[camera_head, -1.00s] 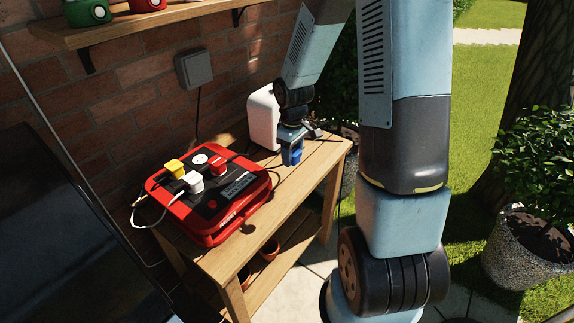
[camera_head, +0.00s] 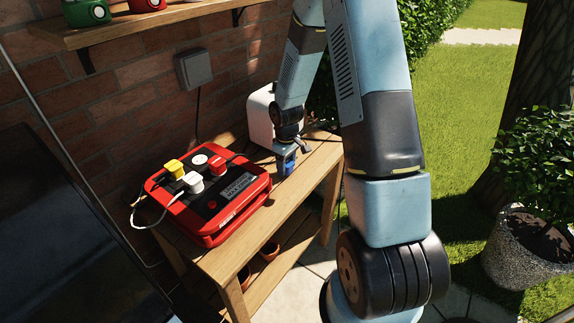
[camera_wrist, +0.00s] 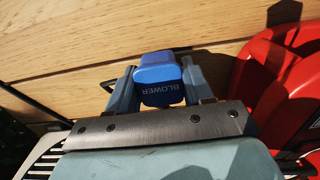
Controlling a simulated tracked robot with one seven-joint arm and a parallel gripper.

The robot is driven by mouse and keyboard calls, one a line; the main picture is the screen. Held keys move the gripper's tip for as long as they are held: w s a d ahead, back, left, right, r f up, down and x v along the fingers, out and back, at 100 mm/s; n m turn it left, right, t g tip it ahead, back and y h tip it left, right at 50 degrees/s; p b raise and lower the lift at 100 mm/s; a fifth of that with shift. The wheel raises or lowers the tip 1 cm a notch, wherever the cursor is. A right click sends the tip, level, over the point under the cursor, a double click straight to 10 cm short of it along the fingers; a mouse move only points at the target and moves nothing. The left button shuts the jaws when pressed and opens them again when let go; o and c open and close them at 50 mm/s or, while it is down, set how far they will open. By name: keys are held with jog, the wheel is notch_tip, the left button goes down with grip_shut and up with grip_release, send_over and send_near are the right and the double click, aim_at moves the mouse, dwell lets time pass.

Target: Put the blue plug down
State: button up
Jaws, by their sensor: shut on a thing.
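The blue plug (camera_wrist: 160,80), marked BLOWER, is between the two fingers of my gripper (camera_wrist: 155,88) in the wrist view, and the fingers are shut on it. In the head view the blue plug (camera_head: 288,168) shows below my gripper (camera_head: 286,158), low over the right part of the wooden table (camera_head: 262,232). I cannot tell whether the plug touches the tabletop. The red power unit (camera_head: 225,228) stands to the left of my gripper on the table, with yellow, white and red plugs on its top.
A white box-shaped thing (camera_head: 259,116) stands behind my gripper near the wall. A grey wall socket (camera_head: 194,69) with a hanging cable is on the brick wall. A shelf (camera_head: 140,26) holds green and red items. Bare planks lie around my gripper.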

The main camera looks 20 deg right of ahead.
jog(key=shift+f, duration=0.65)
jog(key=o, duration=1.4)
jog(key=s+r+m+t, duration=0.1)
jog(key=s+r, duration=0.2)
jog(key=r, duration=0.9)
jog(key=s+r+m, duration=0.1)
jog(key=s+r, duration=0.1)
jog(key=r, duration=1.1)
jog(key=shift+s+d+r+m+t, duration=0.1)
jog(key=shift+s+r+m+t, duration=0.7)
jog(key=shift+s+r, duration=2.45)
jog(key=shift+s+a+r+m+t, duration=0.1)
jog(key=shift+s+r+m+t, duration=1.25)
jog(key=shift+s, duration=3.15)
jog(key=shift+s+d+r+m+t, duration=0.15)
jog(key=shift+s+r+m, duration=0.3)
jog(key=shift+s+r, duration=3.05)
